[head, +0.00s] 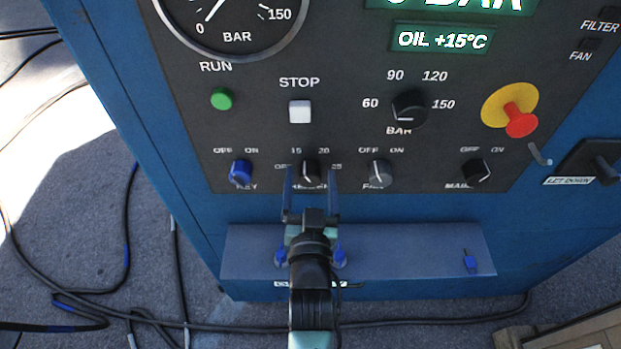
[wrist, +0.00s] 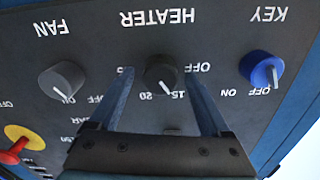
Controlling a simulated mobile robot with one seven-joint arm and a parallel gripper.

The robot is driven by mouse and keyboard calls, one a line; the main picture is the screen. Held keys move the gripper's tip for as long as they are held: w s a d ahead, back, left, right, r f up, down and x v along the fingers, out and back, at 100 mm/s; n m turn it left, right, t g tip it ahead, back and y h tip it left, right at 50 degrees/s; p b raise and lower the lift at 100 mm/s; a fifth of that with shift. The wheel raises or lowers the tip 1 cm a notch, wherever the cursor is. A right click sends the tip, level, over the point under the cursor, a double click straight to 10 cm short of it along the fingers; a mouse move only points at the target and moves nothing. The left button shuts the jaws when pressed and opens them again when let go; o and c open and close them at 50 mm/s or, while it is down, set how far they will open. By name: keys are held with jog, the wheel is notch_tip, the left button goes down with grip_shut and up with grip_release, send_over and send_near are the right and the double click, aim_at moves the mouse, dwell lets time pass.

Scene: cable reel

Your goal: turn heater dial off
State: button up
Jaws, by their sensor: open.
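The heater dial (head: 311,170) is a small black knob in the lower row of the dark control panel. It also shows in the wrist view (wrist: 161,73), where the picture is upside down and its white pointer line is toward the 15 mark. My gripper (head: 311,182) is open in front of the dial, with one blue finger at each side of it. In the wrist view, the open fingers (wrist: 160,82) flank the dial with gaps on both sides. The HEATER label is partly hidden by my gripper in the head view.
The blue key switch (head: 241,173) is left of the dial, and the grey fan knob (head: 380,173) is close on the right. The main switch (head: 477,171) is farther right. A blue ledge (head: 400,262) juts out below the panel. A red emergency button (head: 520,122) stands out at right.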

grip_shut()
dwell(0.4)
jog(key=shift+n, duration=0.3)
jog(key=n, duration=0.5)
jog(key=shift+a, duration=0.1)
jog(key=n+p, duration=0.1)
jog(key=n, duration=0.5)
jog(key=shift+f, duration=0.1)
jog(key=shift+n, duration=0.4)
grip_release()
